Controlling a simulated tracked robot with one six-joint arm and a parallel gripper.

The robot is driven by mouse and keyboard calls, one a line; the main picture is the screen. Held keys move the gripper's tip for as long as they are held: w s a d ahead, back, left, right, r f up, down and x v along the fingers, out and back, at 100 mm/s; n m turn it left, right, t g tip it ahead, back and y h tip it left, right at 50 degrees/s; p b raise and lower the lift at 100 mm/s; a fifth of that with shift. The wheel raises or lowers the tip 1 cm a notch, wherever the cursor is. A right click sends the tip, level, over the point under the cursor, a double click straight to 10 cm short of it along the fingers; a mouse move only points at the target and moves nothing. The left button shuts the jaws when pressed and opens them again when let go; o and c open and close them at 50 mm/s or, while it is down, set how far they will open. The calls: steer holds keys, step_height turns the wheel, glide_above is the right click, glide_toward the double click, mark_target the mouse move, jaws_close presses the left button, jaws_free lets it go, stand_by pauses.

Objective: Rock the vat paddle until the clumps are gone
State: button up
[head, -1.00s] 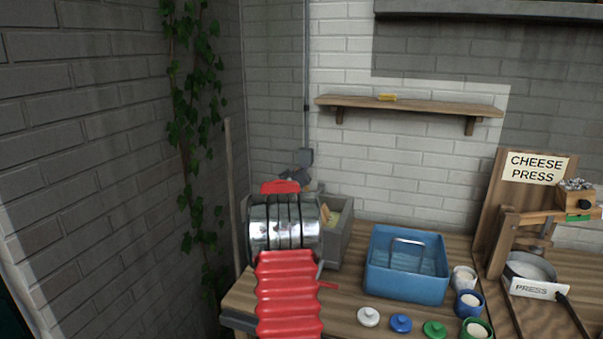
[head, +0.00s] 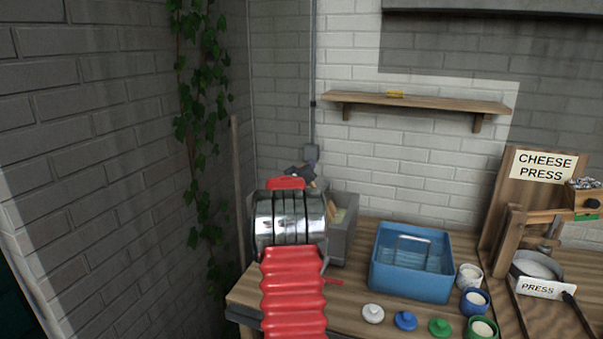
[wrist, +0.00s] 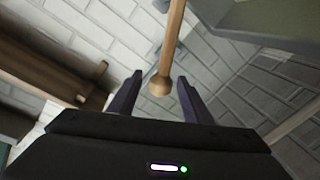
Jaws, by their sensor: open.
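The grey vat (head: 345,243) stands on the bench, partly hidden behind my arm in the head view. Pale yellow stuff (head: 340,216) shows inside; whether it has clumps is too small to tell. The wooden paddle handle (head: 332,210) sticks up at the vat's left side. In the wrist view the paddle (wrist: 172,45) ends in a round knob (wrist: 159,86) that sits between and a little beyond my fingers. My gripper (wrist: 158,82) is open, with a finger on either side and no clear contact. It also shows small and dark above the vat in the head view (head: 301,172).
A blue tub (head: 410,284) with a wire handle stands right of the vat. Several small pots and lids (head: 405,321) line the bench's front. The cheese press (head: 541,165) is at right. A wall shelf (head: 430,104) hangs above; ivy (head: 195,120) climbs at left.

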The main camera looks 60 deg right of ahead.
steer(key=shift+a, duration=0.1)
steer(key=v, duration=1.3)
steer(key=shift+a, duration=0.25)
steer(key=w+m+g, duration=0.1)
steer(key=m, duration=0.2)
steer(key=w+m+g+h, duration=0.1)
steer(key=m+g, duration=0.1)
steer(key=m, duration=0.1)
steer(key=w+f+m+g, duration=0.1)
steer(key=m, duration=0.3)
steer(key=shift+w+a, duration=0.1)
steer(key=shift+a, duration=0.2)
steer(key=shift+d, duration=0.15)
